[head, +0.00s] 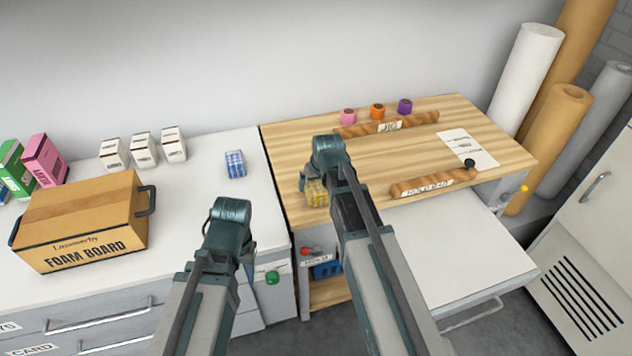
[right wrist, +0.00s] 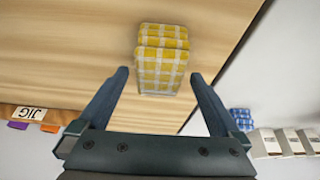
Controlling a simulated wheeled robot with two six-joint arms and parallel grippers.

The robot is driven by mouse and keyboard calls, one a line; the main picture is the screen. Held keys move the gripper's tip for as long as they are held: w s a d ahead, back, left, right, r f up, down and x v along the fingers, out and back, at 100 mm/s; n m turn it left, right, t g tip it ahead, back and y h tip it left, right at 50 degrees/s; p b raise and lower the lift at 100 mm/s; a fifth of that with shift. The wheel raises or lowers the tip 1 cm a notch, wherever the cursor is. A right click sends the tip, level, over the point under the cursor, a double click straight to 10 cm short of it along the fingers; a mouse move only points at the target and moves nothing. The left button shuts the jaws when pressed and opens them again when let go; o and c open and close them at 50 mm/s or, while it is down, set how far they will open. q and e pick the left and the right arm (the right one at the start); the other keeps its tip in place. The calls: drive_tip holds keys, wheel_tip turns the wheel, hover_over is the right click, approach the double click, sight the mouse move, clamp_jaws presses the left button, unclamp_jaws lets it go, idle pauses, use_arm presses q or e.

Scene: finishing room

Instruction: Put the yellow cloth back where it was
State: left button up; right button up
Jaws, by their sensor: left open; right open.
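The yellow checked cloth (head: 316,193), folded into a small stack, lies on the wooden bench top near its left edge. My right gripper (head: 328,155) is just above and beside it, partly covering the view of it. In the right wrist view the cloth (right wrist: 163,52) sits just beyond the two spread fingertips, roughly centred between them, and nothing is gripped. My left gripper (head: 229,222) is open and empty above the front of the white counter. Its fingertips are hard to make out.
A blue checked cloth (head: 235,164) lies on the white counter (head: 205,195), left of the wooden bench (head: 285,145). White boxes (head: 142,150) and a foam board box (head: 85,222) stand further left.

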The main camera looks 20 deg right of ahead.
drive_tip(key=p+v, duration=0.8)
drive_tip(key=v, duration=0.2)
drive_tip(key=s+a+n+g, duration=0.1)
drive_tip(key=s+a+g, duration=0.1)
drive_tip(key=s+a, duration=0.4)
drive_tip(key=s+a+f+n+g+h, duration=0.1)
drive_tip(key=s+a+n+g, duration=0.1)
drive_tip(key=s+a, duration=0.5)
drive_tip(key=s+g, duration=0.1)
drive_tip(key=s, duration=0.5)
drive_tip(key=shift+s+a+f+h, duration=0.25)
drive_tip(key=shift+f+h, duration=0.05)
drive_tip(key=shift+c, duration=0.3)
